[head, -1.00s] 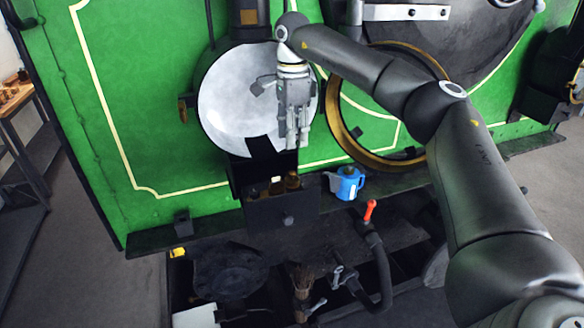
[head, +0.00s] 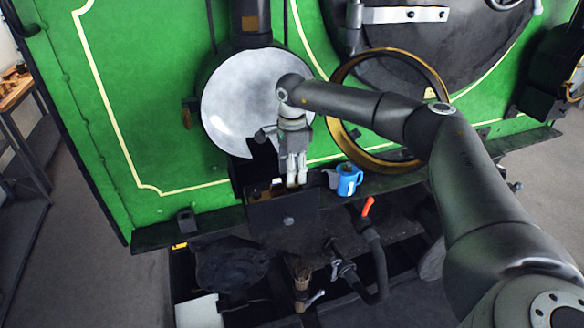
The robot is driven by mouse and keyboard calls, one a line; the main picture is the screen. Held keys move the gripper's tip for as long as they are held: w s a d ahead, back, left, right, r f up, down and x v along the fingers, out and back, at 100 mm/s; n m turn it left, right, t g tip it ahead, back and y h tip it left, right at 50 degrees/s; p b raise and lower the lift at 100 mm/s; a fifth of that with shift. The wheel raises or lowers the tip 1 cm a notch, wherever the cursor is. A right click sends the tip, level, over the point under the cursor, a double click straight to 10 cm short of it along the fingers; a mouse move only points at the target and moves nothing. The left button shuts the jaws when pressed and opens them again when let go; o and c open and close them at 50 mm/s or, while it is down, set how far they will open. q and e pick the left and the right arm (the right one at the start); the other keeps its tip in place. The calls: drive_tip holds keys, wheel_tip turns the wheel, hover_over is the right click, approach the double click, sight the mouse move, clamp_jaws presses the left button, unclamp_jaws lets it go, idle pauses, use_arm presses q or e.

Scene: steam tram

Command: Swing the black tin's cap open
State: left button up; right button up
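A black box (head: 270,218) with a round grey knob on its front stands at the ledge of the green tram front. Small items, one with a pale top, show at its upper rim, partly behind my fingers. A small black container (head: 187,220) sits on the ledge to the left. I cannot tell for sure which of these is the black tin, and no cap shows clearly. My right gripper (head: 291,183) points down at the box's upper rim, with nothing visibly held. Its fingers look close together, and their gap is unclear. My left gripper is not in view.
A blue can (head: 347,180) stands just right of the box. A red-handled lever (head: 368,206) rises below it. A white round lamp face (head: 245,100) is behind my wrist, and a brass ring (head: 352,142) is to the right.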

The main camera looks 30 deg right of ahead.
drive_tip(key=shift+c, duration=0.3)
clamp_jaws()
